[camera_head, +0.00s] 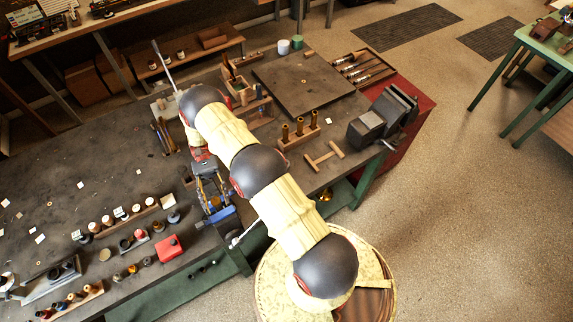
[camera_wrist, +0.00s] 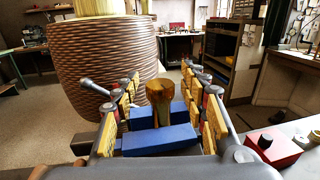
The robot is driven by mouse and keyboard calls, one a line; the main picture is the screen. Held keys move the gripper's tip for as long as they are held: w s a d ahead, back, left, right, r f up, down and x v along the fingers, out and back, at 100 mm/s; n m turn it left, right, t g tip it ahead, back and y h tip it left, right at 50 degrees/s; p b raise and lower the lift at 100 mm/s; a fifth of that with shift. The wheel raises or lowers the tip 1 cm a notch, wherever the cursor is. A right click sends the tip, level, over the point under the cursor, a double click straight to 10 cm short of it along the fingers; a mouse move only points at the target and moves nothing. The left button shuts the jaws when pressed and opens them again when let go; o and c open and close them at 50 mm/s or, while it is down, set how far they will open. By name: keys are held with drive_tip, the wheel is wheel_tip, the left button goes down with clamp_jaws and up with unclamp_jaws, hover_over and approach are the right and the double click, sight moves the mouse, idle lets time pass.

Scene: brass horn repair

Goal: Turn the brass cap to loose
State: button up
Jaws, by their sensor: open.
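The brass cap (camera_wrist: 159,91) tops an upright brass piece that stands between two blue blocks (camera_wrist: 158,141) in the wrist view. My gripper (camera_wrist: 160,82) is open, with one yellow-padded finger on each side of the brass piece. A gap shows on both sides, so the fingers appear not to touch it. In the head view my gripper (camera_head: 211,190) is low over the bench's front edge, and a blue block (camera_head: 222,214) shows beside it. The brass cap is not clearly visible there, and the cap's marks cannot be read.
A red box (camera_head: 168,247) and rows of small bottles stand left of my gripper on the bench (camera_head: 85,165). A wooden block holding brass pieces (camera_head: 299,131) and a dark vise (camera_head: 383,118) are to the right. Open floor (camera_head: 460,180) lies beyond the bench.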

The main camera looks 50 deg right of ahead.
drive_tip(key=shift+f+m+t+y+b, duration=0.15)
drive_tip(key=shift+m+t+y+b, duration=0.85)
drive_tip(key=shift+b, duration=1.5)
drive_tip(key=shift+f+m+t+y+b, duration=0.1)
drive_tip(key=shift+m+t+y+b, duration=0.9)
drive_tip(key=shift+b, duration=1.5)
drive_tip(key=shift+y+b, duration=0.5)
